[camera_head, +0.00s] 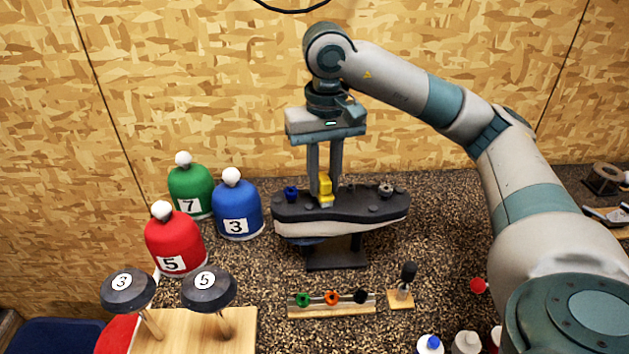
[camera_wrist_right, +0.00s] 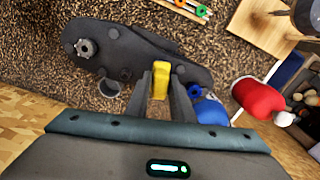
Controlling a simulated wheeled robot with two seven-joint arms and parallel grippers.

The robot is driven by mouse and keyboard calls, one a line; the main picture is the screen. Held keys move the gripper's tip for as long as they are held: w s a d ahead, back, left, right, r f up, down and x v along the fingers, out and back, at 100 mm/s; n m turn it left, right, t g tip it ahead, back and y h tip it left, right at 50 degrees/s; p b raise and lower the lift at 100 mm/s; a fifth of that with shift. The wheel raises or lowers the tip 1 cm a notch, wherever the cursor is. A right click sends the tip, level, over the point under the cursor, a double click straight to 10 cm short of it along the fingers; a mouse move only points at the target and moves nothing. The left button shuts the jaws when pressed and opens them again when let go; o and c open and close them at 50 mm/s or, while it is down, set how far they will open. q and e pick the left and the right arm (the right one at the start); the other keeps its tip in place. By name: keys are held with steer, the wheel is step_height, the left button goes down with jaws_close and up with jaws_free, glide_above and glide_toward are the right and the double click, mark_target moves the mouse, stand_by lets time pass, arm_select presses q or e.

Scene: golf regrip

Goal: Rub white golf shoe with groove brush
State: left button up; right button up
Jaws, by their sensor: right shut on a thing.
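The golf shoe (camera_head: 291,228) rests sole up on a dark stand (camera_head: 337,252) near the back wall. Its sole is black and its side is white. The sole also shows in the right wrist view (camera_wrist_right: 122,42). My right gripper (camera_head: 325,192) points down over the middle of the sole. It is shut on a small yellow block, which looks like the groove brush (camera_head: 325,187); it also shows between the fingers in the right wrist view (camera_wrist_right: 161,79). The brush's lower end is at the sole; I cannot tell whether it touches. My left gripper is not in view.
Green (camera_head: 191,190), blue (camera_head: 237,213) and red (camera_head: 174,242) headcovers stand left of the shoe. In front are a wooden rack (camera_head: 333,311) with coloured rings and a black-handled tool (camera_head: 408,272) on a wooden base. Bottles (camera_head: 467,343) stand at the front edge.

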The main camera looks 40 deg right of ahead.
steer(key=shift+d, duration=0.1)
stand_by(0.3)
steer(key=shift+s+d+f+b, duration=0.15)
steer(key=shift+s+d+b, duration=0.3)
steer(key=shift+d, duration=0.15)
steer(key=shift+s+d, duration=0.4)
steer(key=shift+d, duration=0.15)
steer(key=shift+w+a+r, duration=0.2)
steer(key=shift+w+a, duration=0.05)
steer(key=shift+a, duration=0.05)
steer(key=shift+w+a, duration=0.6)
steer(key=shift+a, duration=0.3)
